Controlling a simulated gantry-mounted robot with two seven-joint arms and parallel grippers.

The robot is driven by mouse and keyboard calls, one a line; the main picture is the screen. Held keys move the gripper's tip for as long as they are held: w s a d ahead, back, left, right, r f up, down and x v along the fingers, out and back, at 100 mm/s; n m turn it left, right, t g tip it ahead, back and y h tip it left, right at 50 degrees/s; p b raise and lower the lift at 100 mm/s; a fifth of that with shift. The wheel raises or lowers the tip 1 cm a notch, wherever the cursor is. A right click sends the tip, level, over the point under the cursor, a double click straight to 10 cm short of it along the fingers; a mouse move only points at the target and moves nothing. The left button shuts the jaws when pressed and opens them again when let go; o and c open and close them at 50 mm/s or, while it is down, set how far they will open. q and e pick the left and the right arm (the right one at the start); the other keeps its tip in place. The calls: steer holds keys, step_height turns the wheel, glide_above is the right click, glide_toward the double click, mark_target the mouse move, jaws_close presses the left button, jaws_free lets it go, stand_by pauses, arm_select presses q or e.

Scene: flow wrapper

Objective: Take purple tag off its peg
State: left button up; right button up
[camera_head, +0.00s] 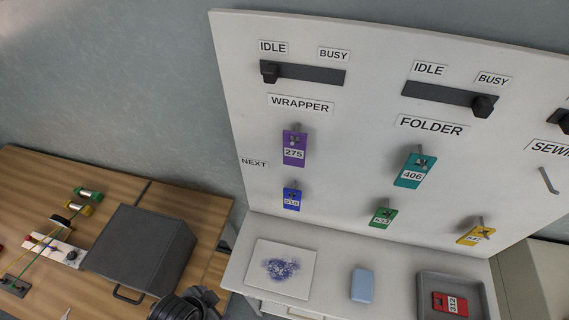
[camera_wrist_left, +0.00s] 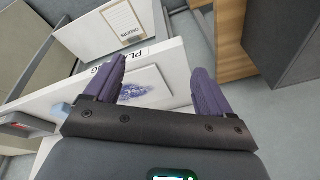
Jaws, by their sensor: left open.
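The purple tag (camera_head: 294,149), marked 275, hangs on its peg on the white board under the WRAPPER label. The purple tag does not show in the left wrist view. My left gripper (camera_wrist_left: 157,70) is open in the left wrist view, with nothing between its two fingers. Beyond the fingers lies the white pad with a blue smudge, on the shelf below the board. The gripper's fingers are away from the purple tag. My right gripper is in neither view.
A blue tag (camera_head: 292,197) hangs below the purple one. A teal tag (camera_head: 412,172), a green tag (camera_head: 383,217) and a yellow tag (camera_head: 475,236) hang to the right. The shelf holds the smudged pad (camera_head: 281,269), a light blue block (camera_head: 362,286) and a grey tray (camera_head: 424,291) with a red tag.

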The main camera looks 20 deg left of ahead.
arm_select(q)
steer(key=m, duration=0.3)
steer(key=m+t+b, duration=0.7)
steer(key=m+t, duration=0.4)
steer(key=m, duration=1.6)
glide_toward(295, 142)
steer(key=w+f, duration=0.2)
steer(key=x, duration=0.9)
steer(key=shift+w+a, duration=0.2)
steer(key=shift+w, duration=0.05)
steer(key=c, duration=1.1)
